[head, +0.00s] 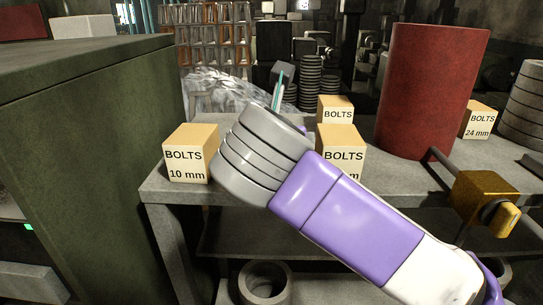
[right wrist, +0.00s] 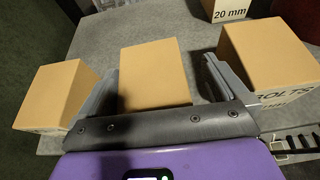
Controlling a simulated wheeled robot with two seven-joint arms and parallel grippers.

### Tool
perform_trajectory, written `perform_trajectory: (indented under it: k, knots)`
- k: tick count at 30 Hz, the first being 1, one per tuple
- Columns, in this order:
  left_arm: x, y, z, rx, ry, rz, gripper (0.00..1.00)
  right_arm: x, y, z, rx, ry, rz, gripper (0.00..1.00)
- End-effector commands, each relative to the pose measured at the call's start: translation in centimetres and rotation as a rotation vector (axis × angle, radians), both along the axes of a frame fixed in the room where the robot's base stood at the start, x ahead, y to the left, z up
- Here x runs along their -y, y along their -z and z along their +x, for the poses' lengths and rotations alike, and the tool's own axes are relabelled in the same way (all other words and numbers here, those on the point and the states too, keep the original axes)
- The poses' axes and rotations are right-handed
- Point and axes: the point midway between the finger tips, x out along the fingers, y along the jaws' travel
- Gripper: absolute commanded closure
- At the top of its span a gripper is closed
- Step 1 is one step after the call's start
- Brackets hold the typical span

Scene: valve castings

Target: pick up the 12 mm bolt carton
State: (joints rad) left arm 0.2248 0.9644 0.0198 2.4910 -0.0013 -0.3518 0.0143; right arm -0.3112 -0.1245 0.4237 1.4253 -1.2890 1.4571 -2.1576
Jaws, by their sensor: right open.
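No label reading 12 mm is legible in either view. In the right wrist view, a tan carton (right wrist: 155,75) with no visible label stands between the two fingers of my right gripper (right wrist: 160,68). The gripper is open, one finger on each side of this carton; I cannot tell whether they touch it. In the head view my right wrist covers the place between the 10 mm carton (head: 191,153) and a carton (head: 341,142) whose size number is hidden. The gripper's fingers are not clearly seen there. My left gripper is not in view.
Neighbouring cartons stand left (right wrist: 55,95) and right (right wrist: 268,55) of the fingers, with a 20 mm carton (right wrist: 225,10) behind. A red cylinder (head: 430,90), a 24 mm carton (head: 478,120) and a brass valve (head: 487,197) are to the right. A green cabinet (head: 90,170) stands left.

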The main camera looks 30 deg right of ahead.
Motion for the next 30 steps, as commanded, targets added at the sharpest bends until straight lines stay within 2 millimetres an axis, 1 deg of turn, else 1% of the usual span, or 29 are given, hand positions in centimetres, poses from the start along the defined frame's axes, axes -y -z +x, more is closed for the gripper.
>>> perform_trajectory:
  k: [1,2,3,14,15,23,26,30]
  knots:
    - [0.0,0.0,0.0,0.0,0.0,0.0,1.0,0.0,0.0,0.0,-0.001,0.0,0.0,0.03]
    - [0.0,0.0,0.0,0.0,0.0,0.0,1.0,0.0,0.0,0.0,-0.001,0.0,0.0,0.08]
    - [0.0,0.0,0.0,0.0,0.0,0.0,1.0,0.0,0.0,0.0,-0.001,0.0,0.0,0.14]
    - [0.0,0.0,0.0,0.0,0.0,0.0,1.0,0.0,0.0,0.0,-0.001,0.0,0.001,0.69]
    - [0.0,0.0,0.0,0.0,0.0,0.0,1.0,0.0,-0.1,0.0,0.003,-0.001,-0.001,0.71]
    - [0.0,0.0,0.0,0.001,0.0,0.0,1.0,0.0,-0.2,0.0,0.003,-0.001,0.0,0.71]
    - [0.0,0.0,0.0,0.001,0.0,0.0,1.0,-0.1,-0.6,0.0,0.004,-0.002,0.0,0.71]
    - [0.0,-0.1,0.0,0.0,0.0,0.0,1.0,-0.1,-1.6,0.0,0.004,-0.002,0.001,0.71]
